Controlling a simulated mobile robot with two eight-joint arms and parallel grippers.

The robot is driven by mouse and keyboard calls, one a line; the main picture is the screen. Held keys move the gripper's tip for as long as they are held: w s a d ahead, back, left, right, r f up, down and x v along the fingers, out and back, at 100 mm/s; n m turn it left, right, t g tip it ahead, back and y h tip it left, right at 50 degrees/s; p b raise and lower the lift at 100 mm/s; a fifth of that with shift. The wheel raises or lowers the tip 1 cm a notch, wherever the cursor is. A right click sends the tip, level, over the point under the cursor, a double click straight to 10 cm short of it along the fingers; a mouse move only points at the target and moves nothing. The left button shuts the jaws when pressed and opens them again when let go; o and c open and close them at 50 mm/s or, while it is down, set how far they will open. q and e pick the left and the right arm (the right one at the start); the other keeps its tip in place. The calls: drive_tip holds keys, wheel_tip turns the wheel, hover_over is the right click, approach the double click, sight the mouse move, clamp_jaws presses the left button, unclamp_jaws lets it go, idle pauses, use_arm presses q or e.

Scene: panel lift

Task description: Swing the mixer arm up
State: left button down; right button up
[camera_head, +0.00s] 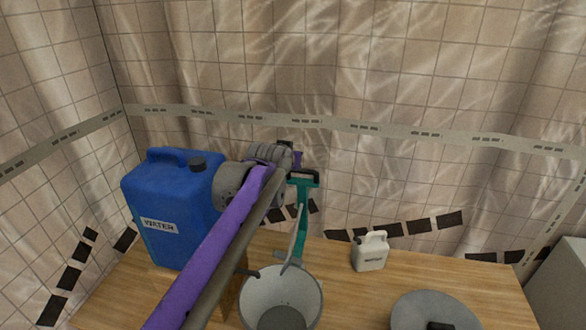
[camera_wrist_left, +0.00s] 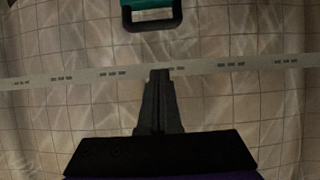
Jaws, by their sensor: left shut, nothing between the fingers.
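The teal mixer arm (camera_head: 303,222) stands steeply upright behind the bowl, with a black handle (camera_head: 304,173) at its top end. The handle also shows at the top edge of the left wrist view (camera_wrist_left: 152,18). A thin grey beater (camera_head: 295,240) hangs in front of it, over the grey bowl (camera_head: 256,300). My left gripper (camera_wrist_left: 160,76) is shut and empty, apart from the handle, which lies beyond its fingertips in the wrist view. In the head view my left wrist hides most of the gripper, close to the handle. My right gripper is not in view.
A blue water canister (camera_head: 165,205) stands left of the mixer, close to my left arm. A small white jug (camera_head: 370,252) and a grey round lid (camera_head: 430,306) are to the right on the wooden table (camera_head: 460,278). Tiled curtains hang behind.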

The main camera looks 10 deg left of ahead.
use_arm(q)
drive_tip(key=s+r, duration=0.2)
drive_tip(key=shift+s+r, duration=0.2)
drive_tip(key=shift+r, duration=0.15)
drive_tip(key=s+a+f+g, duration=0.1)
drive_tip(key=s+f+g, duration=0.1)
drive_tip(key=s+f, duration=0.7)
drive_tip(key=s+a+f+g, duration=0.1)
drive_tip(key=s+f+g, duration=0.1)
drive_tip(key=s+f, duration=0.7)
drive_tip(key=s+a+f+g, duration=0.2)
drive_tip(key=s+f, duration=0.7)
drive_tip(key=s, duration=1)
drive_tip(key=shift+f+n+g+y, duration=0.25)
drive_tip(key=shift+n+g+y, duration=0.05)
